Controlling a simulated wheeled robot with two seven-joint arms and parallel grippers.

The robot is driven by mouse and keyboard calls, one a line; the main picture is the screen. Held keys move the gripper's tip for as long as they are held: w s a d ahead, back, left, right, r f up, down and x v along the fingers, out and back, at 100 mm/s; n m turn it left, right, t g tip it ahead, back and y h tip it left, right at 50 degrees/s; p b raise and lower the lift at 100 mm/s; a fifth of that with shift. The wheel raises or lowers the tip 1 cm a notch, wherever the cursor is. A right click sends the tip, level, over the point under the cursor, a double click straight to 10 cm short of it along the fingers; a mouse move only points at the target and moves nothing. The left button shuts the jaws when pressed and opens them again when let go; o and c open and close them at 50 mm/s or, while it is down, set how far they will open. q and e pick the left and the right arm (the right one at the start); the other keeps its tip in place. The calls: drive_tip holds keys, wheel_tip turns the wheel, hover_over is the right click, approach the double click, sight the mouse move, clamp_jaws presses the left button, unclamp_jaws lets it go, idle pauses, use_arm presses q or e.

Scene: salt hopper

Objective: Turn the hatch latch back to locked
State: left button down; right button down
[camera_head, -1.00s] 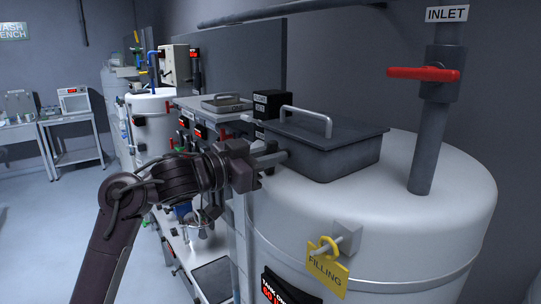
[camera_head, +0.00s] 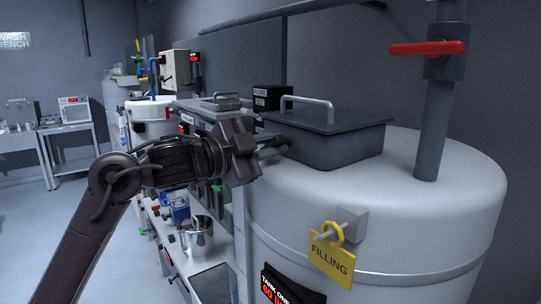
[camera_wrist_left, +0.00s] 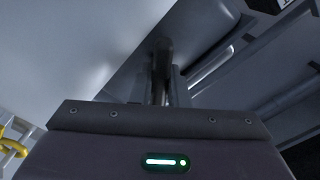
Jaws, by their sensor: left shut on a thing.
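The hatch (camera_head: 335,150) is a dark grey box with a flat lid and a pale bar handle (camera_head: 307,108), on top of the white tank (camera_head: 430,200). The lid looks closed. My left gripper (camera_head: 272,146) is at the hatch's near left side, shut on the hatch latch. In the left wrist view the latch (camera_wrist_left: 162,62) is a dark upright bar between the fingers, against the hatch side. The gripper covers most of the latch in the head view, so its exact angle is hard to tell. My right gripper is out of view.
A yellow FILLING tag (camera_head: 331,260) hangs on the tank front. A small black box (camera_head: 271,97) stands behind the hatch. A lower bench with a metal pot (camera_head: 197,232) lies left of the tank.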

use_arm(q)
drive_tip(key=m+b, duration=0.2)
drive_tip(key=m, duration=0.2)
drive_tip(key=shift+f+b, duration=0.1)
drive_tip(key=shift+b, duration=0.25)
drive_tip(key=shift+m+b, duration=0.75)
drive_tip(key=shift+m, duration=0.85)
drive_tip(key=c, duration=1.7)
unclamp_jaws()
drive_tip(key=shift+c, duration=0.2)
drive_tip(key=o, duration=0.3)
drive_tip(key=shift+d, duration=0.25)
drive_tip(key=shift+o, duration=0.2)
drive_tip(key=shift+a, duration=0.15)
